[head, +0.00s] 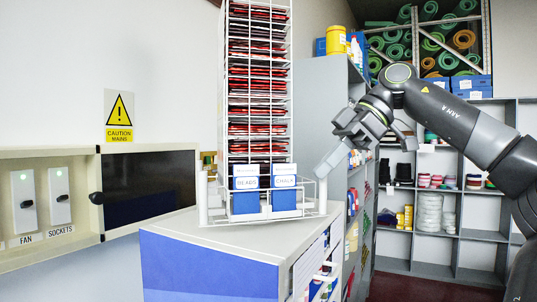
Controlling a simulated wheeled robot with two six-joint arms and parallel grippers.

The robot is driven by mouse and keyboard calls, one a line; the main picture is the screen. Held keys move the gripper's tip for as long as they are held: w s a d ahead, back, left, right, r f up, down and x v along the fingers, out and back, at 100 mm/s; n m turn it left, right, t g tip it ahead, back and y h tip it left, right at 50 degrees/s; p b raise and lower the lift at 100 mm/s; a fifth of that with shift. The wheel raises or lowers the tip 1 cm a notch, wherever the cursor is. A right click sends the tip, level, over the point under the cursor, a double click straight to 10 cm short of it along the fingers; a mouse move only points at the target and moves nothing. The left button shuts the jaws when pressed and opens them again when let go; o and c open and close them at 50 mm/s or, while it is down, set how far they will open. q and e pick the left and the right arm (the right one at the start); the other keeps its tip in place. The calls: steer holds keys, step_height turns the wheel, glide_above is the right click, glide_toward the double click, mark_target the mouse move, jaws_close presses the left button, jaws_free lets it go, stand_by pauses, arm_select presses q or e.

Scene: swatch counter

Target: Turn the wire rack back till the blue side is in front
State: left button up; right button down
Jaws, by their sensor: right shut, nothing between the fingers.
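The tall white wire rack (258,85) stands on the counter (180,224), filled with stacked red packets on the side that faces me. Its top runs out of the picture. In front of its foot, two blue boxes (245,197) labelled BEADS and CHALK stand in a low white wire tray and hide the lowest part of the rack. My right gripper (327,167) is shut and empty, just right of the rack's lower part, above the right end of the tray. I cannot tell whether it touches anything. My left gripper is out of view.
White posts (203,197) rise at the tray's ends. A wall panel with switches (23,203) and a dark hatch (148,190) is at left. Grey shelves (438,258) with ribbons and rolls stand behind right. The counter's front top is bare.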

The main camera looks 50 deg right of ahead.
steer(key=shift+w+d+p, duration=0.2)
steer(key=shift+d+p, duration=0.2)
steer(key=shift+d, duration=0.7)
steer(key=shift+w+d+p, duration=0.2)
steer(key=shift+d+p, duration=0.1)
steer(key=shift+d, duration=0.25)
steer(key=shift+w+d+p, duration=0.15)
steer(key=shift+d+p, duration=0.15)
steer(key=shift+d, duration=0.2)
